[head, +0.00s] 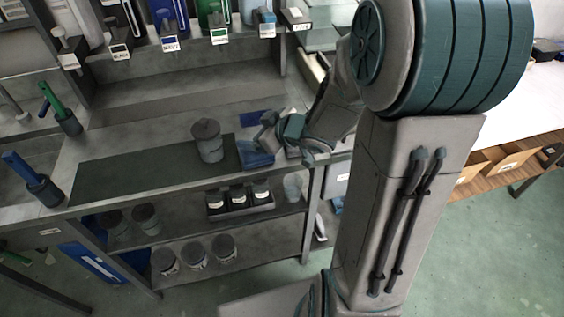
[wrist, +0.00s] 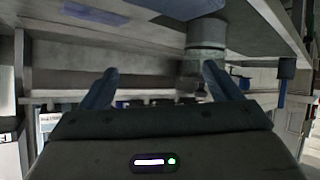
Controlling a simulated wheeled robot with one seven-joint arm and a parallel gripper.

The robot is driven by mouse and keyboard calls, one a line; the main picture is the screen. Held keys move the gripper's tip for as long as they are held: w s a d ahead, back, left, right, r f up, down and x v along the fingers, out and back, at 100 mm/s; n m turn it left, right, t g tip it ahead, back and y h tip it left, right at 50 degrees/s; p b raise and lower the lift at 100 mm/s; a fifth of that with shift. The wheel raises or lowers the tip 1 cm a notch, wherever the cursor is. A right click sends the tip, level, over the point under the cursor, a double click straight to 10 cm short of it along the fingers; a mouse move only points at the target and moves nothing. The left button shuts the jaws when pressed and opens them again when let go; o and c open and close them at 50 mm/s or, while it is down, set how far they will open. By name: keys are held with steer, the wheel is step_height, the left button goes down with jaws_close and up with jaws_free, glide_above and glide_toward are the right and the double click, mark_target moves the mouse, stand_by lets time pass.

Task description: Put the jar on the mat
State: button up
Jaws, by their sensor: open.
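The jar (head: 208,145) is a grey lidded pot. It stands upright on the right part of the long dark mat (head: 125,168) on the bench top. My gripper (head: 262,140) is just right of the jar, over a blue item, with a small gap between them. In the wrist view my gripper (wrist: 162,82) is open, its two fingers wide apart with nothing gripped. A grey cylinder, apparently the jar (wrist: 207,34), shows there beyond the right fingertip. The mat cannot be made out in the wrist view.
A flat blue item (head: 255,158) lies right of the mat. The shelf below holds a rack of black jars (head: 238,200) and a clear glass (head: 292,187). More grey pots (head: 195,252) stand lower. Handled tools (head: 70,122) stand at the left. The mat's left part is clear.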

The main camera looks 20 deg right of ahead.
steer(key=s+d+r+m+g+h, duration=0.2)
steer(key=s+d+r+m+h, duration=0.2)
steer(key=s+d+m+h, duration=0.3)
steer(key=s+a+m+g, duration=0.1)
steer(key=s+g, duration=0.1)
steer(key=s, duration=0.4)
steer(key=s+a+r+g, duration=0.1)
steer(key=s+a+g, duration=0.1)
steer(key=s, duration=0.5)
steer(key=shift+s+a+m+g, duration=0.3)
steer(key=shift+m+g, duration=0.1)
steer(key=shift+g, duration=0.2)
steer(key=shift+r, duration=0.2)
